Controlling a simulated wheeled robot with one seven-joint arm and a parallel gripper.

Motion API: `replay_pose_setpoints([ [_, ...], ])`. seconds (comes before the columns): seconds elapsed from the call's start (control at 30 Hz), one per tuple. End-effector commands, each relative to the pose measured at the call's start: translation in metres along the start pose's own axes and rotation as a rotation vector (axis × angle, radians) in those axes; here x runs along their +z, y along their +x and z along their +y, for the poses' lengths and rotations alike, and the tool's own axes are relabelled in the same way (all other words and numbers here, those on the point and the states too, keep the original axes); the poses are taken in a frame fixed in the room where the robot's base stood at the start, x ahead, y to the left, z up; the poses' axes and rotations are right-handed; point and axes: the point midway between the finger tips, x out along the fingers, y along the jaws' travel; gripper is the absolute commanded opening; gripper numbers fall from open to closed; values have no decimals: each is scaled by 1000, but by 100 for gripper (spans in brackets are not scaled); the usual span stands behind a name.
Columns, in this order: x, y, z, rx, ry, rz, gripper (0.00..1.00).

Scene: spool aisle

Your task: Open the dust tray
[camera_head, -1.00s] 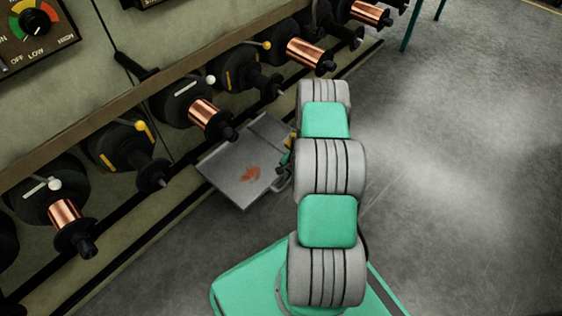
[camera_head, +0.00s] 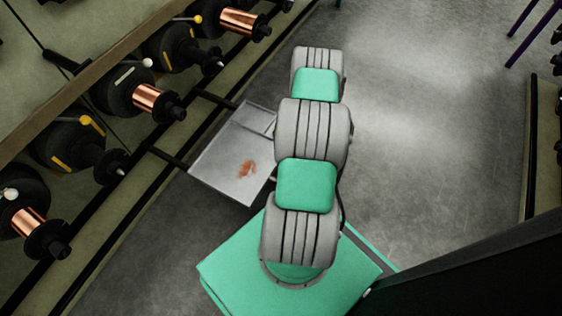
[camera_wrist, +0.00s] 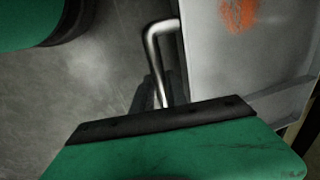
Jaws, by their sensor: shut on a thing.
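The dust tray (camera_head: 225,178) is a flat grey metal tray with a reddish-orange patch on its floor. It stands out from the base of the spool rack on two dark rails, with a gap between rack and tray. Its bent metal bar handle (camera_wrist: 162,28) shows in the wrist view beside the tray wall (camera_wrist: 195,75). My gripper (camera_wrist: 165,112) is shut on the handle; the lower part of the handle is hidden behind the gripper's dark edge. In the head view my arm hides the gripper and handle.
The rack on the left holds several black spindles, some with copper spools (camera_head: 155,102). The grey floor (camera_head: 420,150) right of my arm is clear. A dark panel (camera_head: 480,270) stands close at the lower right, and purple legs (camera_head: 525,35) show at the upper right.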

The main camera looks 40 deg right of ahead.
Motion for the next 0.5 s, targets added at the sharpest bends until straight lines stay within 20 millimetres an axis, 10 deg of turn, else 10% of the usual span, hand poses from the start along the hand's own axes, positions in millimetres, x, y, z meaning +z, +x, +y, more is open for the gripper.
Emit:
replay_pose_setpoints([
  [0.37, 6, 1, 3, 3, 0, -11, 0],
  [0.4, 6, 1, 3, 3, 0, -11, 19],
  [0.5, 5, 1, 3, 2, -1, -9, 27],
])
